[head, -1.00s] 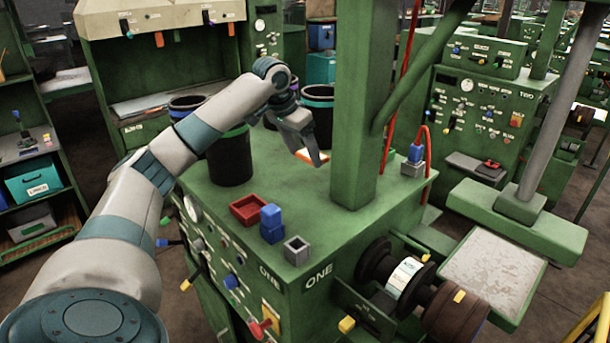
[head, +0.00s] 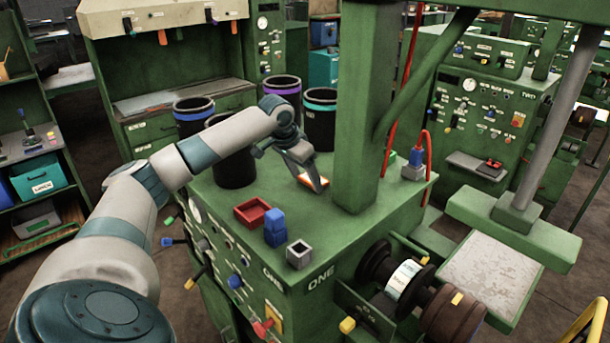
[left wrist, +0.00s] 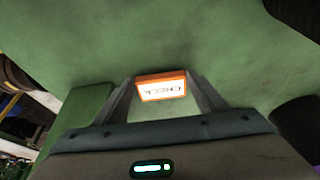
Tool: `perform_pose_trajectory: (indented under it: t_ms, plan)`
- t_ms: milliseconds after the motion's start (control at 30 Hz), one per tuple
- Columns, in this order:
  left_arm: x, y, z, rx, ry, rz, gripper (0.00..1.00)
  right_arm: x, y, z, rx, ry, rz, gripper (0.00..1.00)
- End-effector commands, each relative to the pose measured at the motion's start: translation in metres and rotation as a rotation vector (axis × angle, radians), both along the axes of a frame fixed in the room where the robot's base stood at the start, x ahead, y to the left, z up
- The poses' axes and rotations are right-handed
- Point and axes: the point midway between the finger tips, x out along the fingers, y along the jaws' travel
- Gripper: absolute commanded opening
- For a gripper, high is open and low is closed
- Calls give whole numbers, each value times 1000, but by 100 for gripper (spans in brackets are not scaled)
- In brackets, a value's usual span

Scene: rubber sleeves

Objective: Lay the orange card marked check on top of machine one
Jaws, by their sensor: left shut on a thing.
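The orange-edged white card marked CHECK (head: 307,180) is between the fingertips of my left gripper (head: 318,185). In the left wrist view the card (left wrist: 162,86) shows its lettering upside down, with a finger on each side. My left gripper is shut on it over the green top of machine one (head: 268,187), close to the thick green post. I cannot tell whether the card touches the top. The front of the machine is marked ONE. My right gripper is not in view.
A red tray (head: 252,223), blue blocks (head: 275,230) and a small grey square cup (head: 299,254) stand near the front edge. Several dark bins with coloured rims, one purple-rimmed (head: 282,88), stand behind. The green post (head: 362,110) rises right of my gripper.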

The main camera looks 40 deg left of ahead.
Motion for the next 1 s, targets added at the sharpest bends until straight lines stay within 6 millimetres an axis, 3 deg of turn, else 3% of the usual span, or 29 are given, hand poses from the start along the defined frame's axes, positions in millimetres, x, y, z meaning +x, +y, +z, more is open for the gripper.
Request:
perform_pose_trajectory:
  t_ms: [467, 500, 567, 1000]
  plan:
    - [0, 0, -8, 0, 0, 0, 44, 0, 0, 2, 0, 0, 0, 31]
    - [0, 0, -9, 0, 0, 0, 68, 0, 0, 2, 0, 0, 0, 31]
    - [0, 0, -8, 0, -1, 0, 82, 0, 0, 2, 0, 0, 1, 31]
    - [0, 0, -4, 0, -1, 0, 84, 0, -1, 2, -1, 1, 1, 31]
